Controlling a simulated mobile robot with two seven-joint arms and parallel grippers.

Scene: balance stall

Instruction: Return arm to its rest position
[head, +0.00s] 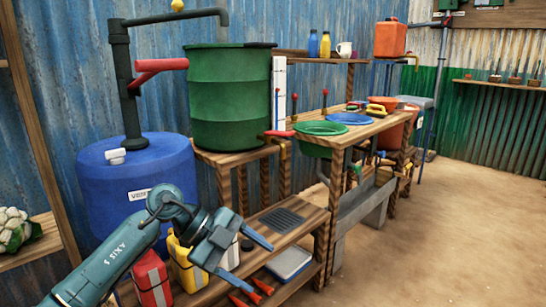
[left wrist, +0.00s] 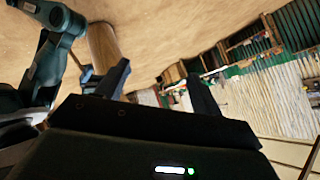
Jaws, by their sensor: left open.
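My left arm (head: 120,255) comes in from the lower left of the head view, teal with dark joints. Its gripper (head: 250,260) is in front of the low wooden shelf, with its two blue-grey fingers apart and nothing between them. In the left wrist view the dark fingers of this gripper (left wrist: 158,75) also stand apart and empty, with floor and stall far behind them. A teal arm link of mine (left wrist: 52,55) shows at the left of that view.
A red jug (head: 152,280) and a yellow jug (head: 184,266) stand beside the gripper on the low shelf (head: 285,222). Behind are a blue barrel (head: 135,195) and a green drum (head: 230,100). The floor at right is clear.

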